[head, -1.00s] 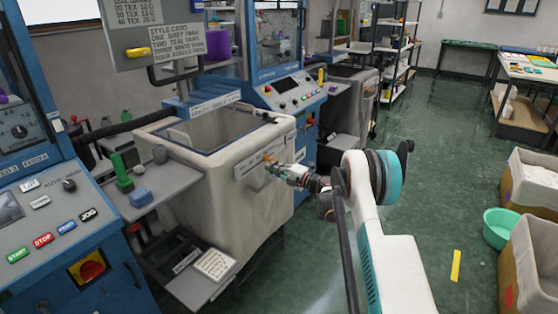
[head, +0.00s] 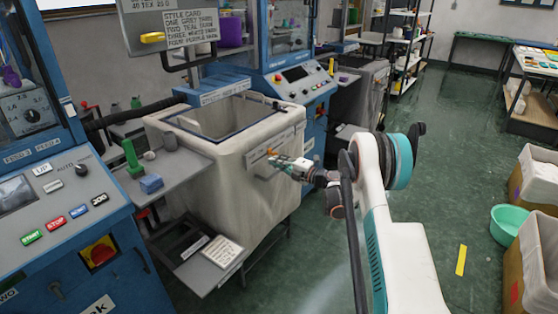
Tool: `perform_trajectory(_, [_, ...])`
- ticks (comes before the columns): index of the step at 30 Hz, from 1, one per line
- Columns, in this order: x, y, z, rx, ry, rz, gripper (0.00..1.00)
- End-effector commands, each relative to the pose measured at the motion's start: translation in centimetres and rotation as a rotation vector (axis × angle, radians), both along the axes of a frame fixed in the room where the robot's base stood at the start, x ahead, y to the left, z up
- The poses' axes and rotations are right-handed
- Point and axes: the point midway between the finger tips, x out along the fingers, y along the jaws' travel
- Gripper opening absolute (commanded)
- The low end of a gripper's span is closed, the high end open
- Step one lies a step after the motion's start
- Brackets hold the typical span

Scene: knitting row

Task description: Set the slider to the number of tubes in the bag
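The bag is a large cream cloth-sided bin (head: 225,190) with a dark blue inner rim, standing left of centre below the blue machine. I see part of its inner walls, but its bottom is hidden and no tubes show. A pale strip (head: 288,136) runs across the upper part of its right-facing side. A small orange piece (head: 271,152) on that strip looks like the slider; its marks are too small to read. My gripper (head: 276,163) is just below and right of the orange piece. I cannot tell whether they touch or whether the fingers are open.
A grey side shelf (head: 180,178) with a green object and a blue block juts out left of the bag. A blue control panel (head: 60,205) stands at the near left. Cardboard bins (head: 535,195) and a green bowl (head: 505,224) are at the right.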

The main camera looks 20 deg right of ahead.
Motion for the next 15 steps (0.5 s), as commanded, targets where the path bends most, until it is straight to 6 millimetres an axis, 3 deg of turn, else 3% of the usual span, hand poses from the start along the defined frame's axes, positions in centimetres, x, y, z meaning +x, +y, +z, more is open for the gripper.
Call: perform_trajectory(15, [-3.4, -2.6, -0.1, -0.001, 0.001, -0.004, 0.0])
